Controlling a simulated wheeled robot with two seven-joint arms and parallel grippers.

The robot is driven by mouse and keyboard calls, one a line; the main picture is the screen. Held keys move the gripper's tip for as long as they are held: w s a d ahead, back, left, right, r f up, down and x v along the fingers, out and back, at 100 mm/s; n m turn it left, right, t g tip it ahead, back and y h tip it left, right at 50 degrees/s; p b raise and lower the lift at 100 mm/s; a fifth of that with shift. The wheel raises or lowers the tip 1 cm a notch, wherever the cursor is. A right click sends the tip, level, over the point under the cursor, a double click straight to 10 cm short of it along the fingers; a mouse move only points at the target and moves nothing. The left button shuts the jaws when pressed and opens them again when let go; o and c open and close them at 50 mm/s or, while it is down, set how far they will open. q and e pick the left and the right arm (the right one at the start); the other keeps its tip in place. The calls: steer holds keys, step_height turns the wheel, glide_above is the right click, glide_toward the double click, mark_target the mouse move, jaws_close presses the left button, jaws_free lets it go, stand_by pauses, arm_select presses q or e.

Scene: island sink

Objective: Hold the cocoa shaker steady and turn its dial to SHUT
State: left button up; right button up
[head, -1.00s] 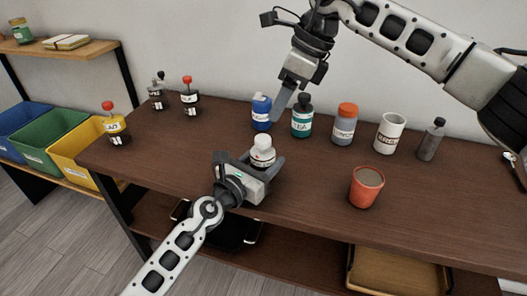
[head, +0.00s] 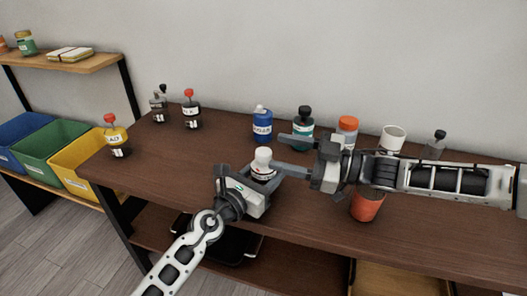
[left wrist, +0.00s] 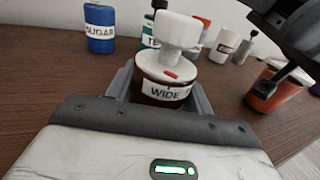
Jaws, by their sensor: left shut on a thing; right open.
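The cocoa shaker (head: 264,172) stands upright on the brown table, a dark jar with a white top and a white knob-like dial (head: 263,155). In the left wrist view the dial (left wrist: 178,30) stands on a white disc with a red mark (left wrist: 171,74), and the word WIDE (left wrist: 166,94) shows below it. SHUT cannot be seen. My left gripper (head: 266,178) is shut around the shaker's body from the front. My right gripper (head: 281,154) is open and comes in level from the right, its fingertips close to the dial; I cannot tell whether they touch it.
An orange-red cup (head: 367,206) sits under my right arm. Several bottles (head: 191,112) stand at the left. The table's front left is clear.

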mark_target(264, 151)
steer(key=w+a+f+m, duration=0.1)
steer(key=w+a+m+t, duration=0.1)
steer(key=a+m, duration=0.1)
steer(key=w+a+f+m+t+h, duration=0.1)
steer(key=w+a, duration=0.1)
steer(key=shift+f+m, duration=0.3)
steer(key=shift+f, duration=0.05)
steer(key=shift+d, duration=0.1)
steer(key=c, duration=1)
